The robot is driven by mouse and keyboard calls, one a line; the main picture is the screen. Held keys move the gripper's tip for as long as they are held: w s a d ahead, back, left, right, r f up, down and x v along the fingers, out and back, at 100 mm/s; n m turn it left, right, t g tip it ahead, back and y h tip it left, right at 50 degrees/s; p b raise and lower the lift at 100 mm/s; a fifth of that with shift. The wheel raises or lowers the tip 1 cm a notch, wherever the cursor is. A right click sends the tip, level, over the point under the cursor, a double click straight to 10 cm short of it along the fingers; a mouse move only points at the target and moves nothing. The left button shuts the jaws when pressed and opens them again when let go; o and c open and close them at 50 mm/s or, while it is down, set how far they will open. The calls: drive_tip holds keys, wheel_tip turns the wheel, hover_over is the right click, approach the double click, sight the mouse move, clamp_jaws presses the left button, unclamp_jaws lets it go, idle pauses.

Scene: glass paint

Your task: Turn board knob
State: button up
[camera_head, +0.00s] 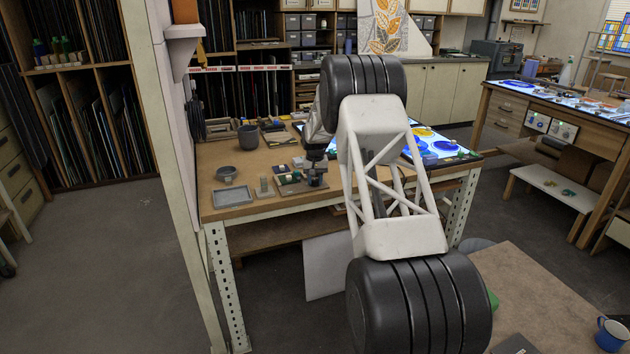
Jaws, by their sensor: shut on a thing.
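A small brown board (289,187) lies near the front edge of the wooden table, with small dark and grey pieces on it. My gripper (317,178) points down at the board's right end and is shut on what appears to be the board knob. The fingers and my arm hide the knob, so its angle cannot be told.
A grey tray (233,196), a small grey bowl (226,173) and a dark grey pot (248,137) stand to the left on the wooden table (275,205). A lit panel with blue and yellow glass (437,144) lies to the right, partly behind my arm. A white wall edge stands at the table's left.

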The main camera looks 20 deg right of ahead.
sight(315, 180)
drive_tip(key=n, duration=0.4)
drive_tip(key=shift+n, duration=0.3)
drive_tip(key=n, duration=0.4)
drive_tip(key=shift+n, duration=0.4)
drive_tip(key=o, duration=0.9)
drive_tip(key=shift+r, duration=0.1)
drive_tip(key=shift+r, duration=3.8)
drive_tip(key=shift+s+r, duration=0.1)
